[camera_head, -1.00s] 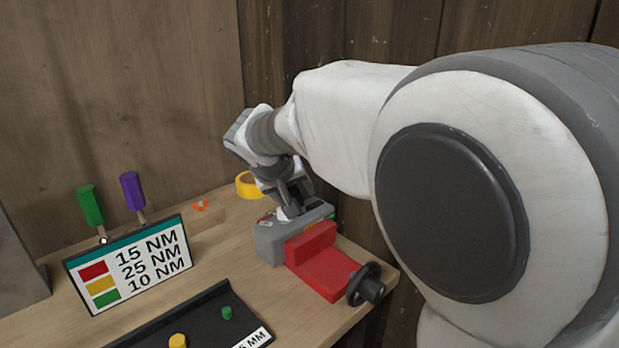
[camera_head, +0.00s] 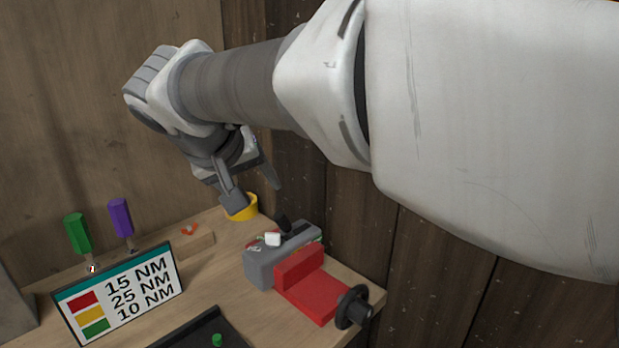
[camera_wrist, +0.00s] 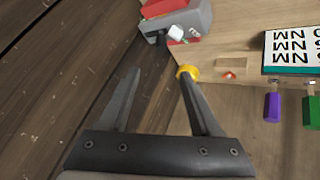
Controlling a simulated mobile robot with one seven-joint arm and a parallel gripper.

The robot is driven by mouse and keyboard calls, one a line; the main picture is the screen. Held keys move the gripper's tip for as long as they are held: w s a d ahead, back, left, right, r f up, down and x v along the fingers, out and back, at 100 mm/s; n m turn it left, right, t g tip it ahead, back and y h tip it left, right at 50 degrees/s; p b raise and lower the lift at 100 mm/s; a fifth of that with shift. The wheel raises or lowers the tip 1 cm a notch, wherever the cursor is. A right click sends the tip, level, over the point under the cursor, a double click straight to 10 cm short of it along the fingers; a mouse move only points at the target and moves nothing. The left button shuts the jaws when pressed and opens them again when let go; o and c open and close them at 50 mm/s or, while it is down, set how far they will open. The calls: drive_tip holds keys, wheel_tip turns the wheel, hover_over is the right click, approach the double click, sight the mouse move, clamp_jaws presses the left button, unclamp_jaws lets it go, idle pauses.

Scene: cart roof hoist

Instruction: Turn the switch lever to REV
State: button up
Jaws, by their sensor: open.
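The grey switch box (camera_head: 262,270) stands on the bench behind a red block. On its top are a small white piece (camera_head: 272,239) and a dark piece (camera_head: 284,224); I cannot tell which is the lever, and no REV mark is legible. The box (camera_wrist: 198,20) also shows at the top of the wrist view, with the white piece (camera_wrist: 177,33). My gripper (camera_head: 255,192) is open and empty. It is above and behind the box, clear of it, near a yellow ring. In the wrist view my gripper's fingers (camera_wrist: 160,75) are spread with nothing between them.
The red vise-like block (camera_head: 308,287) with a black handwheel (camera_head: 353,306) stands in front of the box. The yellow ring (camera_head: 243,209) lies behind it. A torque sign (camera_head: 125,290), green (camera_head: 77,233) and purple (camera_head: 121,217) handles are left. A wooden wall stands close behind.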

sight(283, 222)
drive_tip(key=shift+s, duration=0.1)
drive_tip(key=shift+d, duration=0.1)
drive_tip(key=c, duration=0.3)
drive_tip(key=d+f+m+g+p, duration=0.2)
drive_tip(key=d+m+p, duration=0.1)
drive_tip(key=shift+f+g+y, duration=0.3)
drive_tip(key=shift+g+y, duration=0.1)
clamp_jaws()
drive_tip(key=w+d+m+y+p, duration=0.3)
drive_tip(key=d+m+p, duration=0.25)
drive_tip(key=m, duration=0.35)
drive_tip(key=w+d+m+y+p, duration=0.2)
drive_tip(key=d+m+y+p, duration=0.3)
drive_tip(key=m, duration=0.5)
drive_tip(key=shift+g+h, duration=0.4)
drive_tip(key=shift+h, duration=0.2)
drive_tip(key=x, duration=0.3)
drive_tip(key=b+x, duration=0.1)
drive_tip(key=x, duration=0.7)
drive_tip(key=shift+w+a+r+b, duration=0.25)
drive_tip(key=shift+a+b, duration=0.1)
drive_tip(key=shift+a, duration=0.1)
drive_tip(key=shift+w+a+f, duration=0.15)
drive_tip(key=shift+a+f, duration=0.05)
drive_tip(key=shift+a, duration=0.5)
